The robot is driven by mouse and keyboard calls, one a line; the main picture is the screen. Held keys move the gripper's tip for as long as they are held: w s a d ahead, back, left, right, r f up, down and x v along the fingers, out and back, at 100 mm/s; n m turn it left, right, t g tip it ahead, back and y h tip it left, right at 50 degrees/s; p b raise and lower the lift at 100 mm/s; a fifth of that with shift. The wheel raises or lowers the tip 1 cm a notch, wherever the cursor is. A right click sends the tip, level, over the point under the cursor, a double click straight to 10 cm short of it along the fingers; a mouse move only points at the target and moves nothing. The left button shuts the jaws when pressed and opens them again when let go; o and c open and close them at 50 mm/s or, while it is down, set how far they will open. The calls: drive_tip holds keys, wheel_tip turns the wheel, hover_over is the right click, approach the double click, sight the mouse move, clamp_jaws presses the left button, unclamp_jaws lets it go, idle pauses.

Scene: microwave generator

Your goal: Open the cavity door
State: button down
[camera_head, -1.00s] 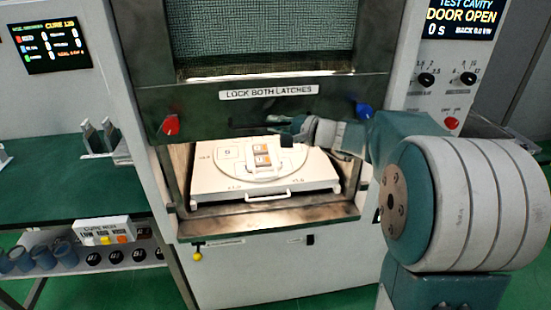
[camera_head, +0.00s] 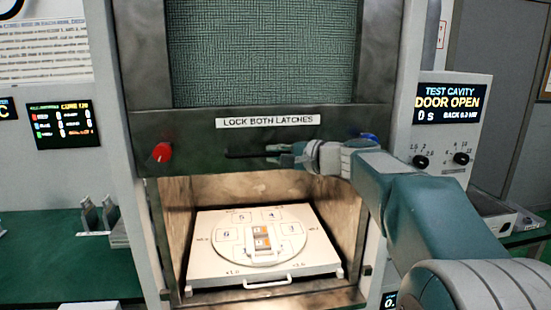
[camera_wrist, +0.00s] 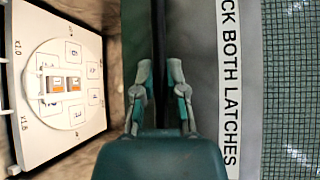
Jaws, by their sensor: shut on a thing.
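The cavity door (camera_head: 205,125) is a dark framed panel with a green mesh window (camera_head: 265,50) and a "LOCK BOTH LATCHES" label. It is raised, leaving the lit cavity below it open. A dark handle bar (camera_head: 243,154) runs along its lower edge and stands upright in the wrist view (camera_wrist: 159,35). My gripper (camera_head: 280,154) is shut on this bar; its fingers flank it in the wrist view (camera_wrist: 160,75).
The display (camera_head: 450,103) reads "DOOR OPEN". A green bench (camera_head: 50,255) with grey holders stands at the left.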

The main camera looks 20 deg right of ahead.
drive_tip(key=c, duration=0.7)
unclamp_jaws()
drive_tip(key=v, duration=1.1)
drive_tip(key=shift+s+d, duration=0.25)
drive_tip(key=shift+s, duration=0.1)
drive_tip(key=shift+a, duration=0.1)
